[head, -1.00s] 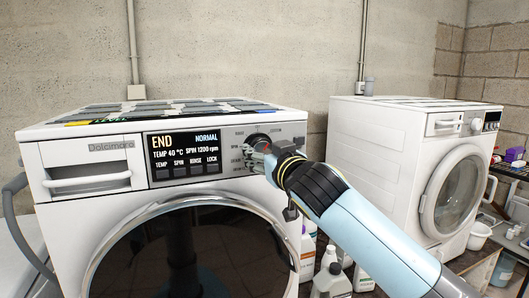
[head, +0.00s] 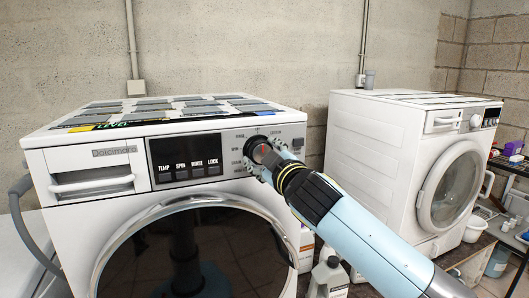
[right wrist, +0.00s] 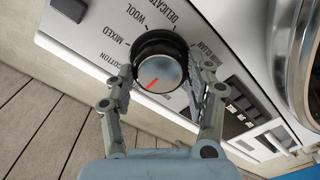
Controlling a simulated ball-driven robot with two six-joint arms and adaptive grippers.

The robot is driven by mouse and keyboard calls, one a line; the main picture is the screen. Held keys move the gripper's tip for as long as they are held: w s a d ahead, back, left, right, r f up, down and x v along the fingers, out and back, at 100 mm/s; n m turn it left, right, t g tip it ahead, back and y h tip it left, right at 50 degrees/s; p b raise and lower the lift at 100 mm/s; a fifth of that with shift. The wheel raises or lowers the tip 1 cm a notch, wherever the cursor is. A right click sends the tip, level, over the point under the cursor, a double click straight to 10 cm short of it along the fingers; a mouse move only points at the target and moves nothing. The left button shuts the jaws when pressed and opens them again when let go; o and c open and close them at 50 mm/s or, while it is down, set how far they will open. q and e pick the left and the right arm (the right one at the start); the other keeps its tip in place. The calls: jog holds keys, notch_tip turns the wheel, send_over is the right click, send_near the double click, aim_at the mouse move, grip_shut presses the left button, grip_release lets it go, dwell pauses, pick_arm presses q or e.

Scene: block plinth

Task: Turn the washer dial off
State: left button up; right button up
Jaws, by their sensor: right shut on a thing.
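The washer dial (head: 262,150) is a round silver knob with a dark collar and a red pointer line, on the front panel of the near white washer (head: 75,158). My right gripper (head: 264,156) is shut on the dial. In the right wrist view the fingers (right wrist: 165,82) stand on both sides of the dial (right wrist: 165,68), and its red line points to the lower left. Labels such as MIXED, WOOL and DELICATE ring it. The washer's display (head: 185,170) is dark, with only the TEMP, SPIN, RINSE and LOCK labels showing. My left gripper is not in view.
A detergent drawer (head: 92,180) is at the panel's left. The round dark door (head: 185,255) is below. A second white machine (head: 375,160) stands to the right, with a white bottle (head: 328,277) on the floor between. The wall is behind.

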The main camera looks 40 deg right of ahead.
dwell(0.3)
jog(key=o, duration=1.2)
jog(key=v, duration=1.2)
jog(key=shift+a+r, duration=0.1)
